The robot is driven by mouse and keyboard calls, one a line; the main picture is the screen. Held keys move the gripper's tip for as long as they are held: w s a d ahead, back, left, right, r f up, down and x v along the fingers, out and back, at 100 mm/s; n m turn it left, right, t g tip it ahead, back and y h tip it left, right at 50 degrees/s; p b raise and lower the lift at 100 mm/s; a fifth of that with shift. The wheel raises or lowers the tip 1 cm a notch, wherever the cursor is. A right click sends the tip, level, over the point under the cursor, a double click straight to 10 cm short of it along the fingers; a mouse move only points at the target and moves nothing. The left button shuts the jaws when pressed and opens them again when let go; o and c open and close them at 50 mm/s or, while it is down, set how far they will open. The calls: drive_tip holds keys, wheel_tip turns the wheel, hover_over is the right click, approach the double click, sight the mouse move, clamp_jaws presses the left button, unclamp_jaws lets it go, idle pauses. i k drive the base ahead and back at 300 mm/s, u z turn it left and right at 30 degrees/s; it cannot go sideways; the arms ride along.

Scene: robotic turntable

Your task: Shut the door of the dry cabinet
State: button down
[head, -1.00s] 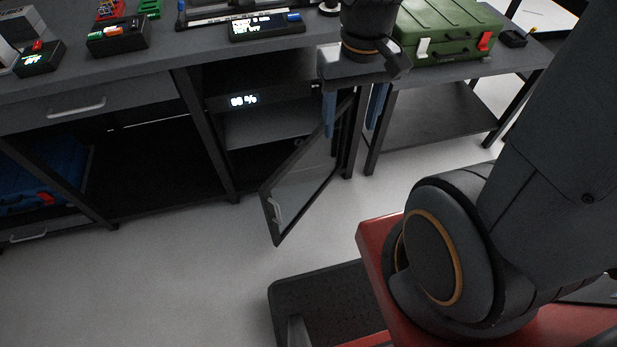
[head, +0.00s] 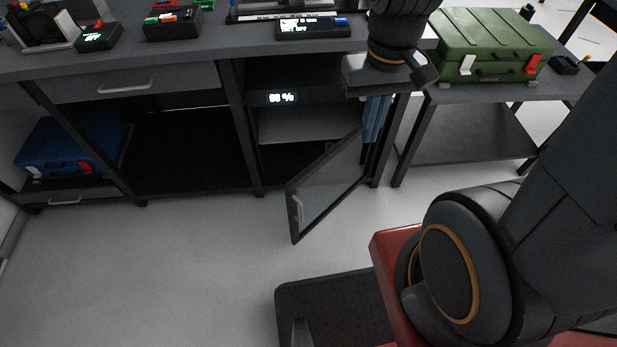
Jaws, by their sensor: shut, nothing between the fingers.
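The dry cabinet (head: 252,130) is built in under the dark workbench, with a lit percent display (head: 282,98) and a grey shelf inside. Its glass door (head: 334,188) has a dark frame, is hinged on the right and stands open towards me. The door's pale handle (head: 297,208) is on its free left edge. My gripper (head: 374,128) points down, its blue fingers together and empty. It is near the hinge side, by the upper part of the door. I cannot tell whether it touches the door.
A green case (head: 490,45) stands on the side table to the right. A blue case (head: 72,146) lies on a low shelf at left. Small devices, including a black display box (head: 313,27), sit on the workbench. The floor (head: 180,260) before the cabinet is clear.

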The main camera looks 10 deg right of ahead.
sight(291, 188)
drive_tip(key=u, duration=1.45)
drive_tip(key=k, duration=1.05)
drive_tip(key=z, duration=1.4)
drive_tip(key=i, duration=0.5)
drive_tip(key=z, duration=0.05)
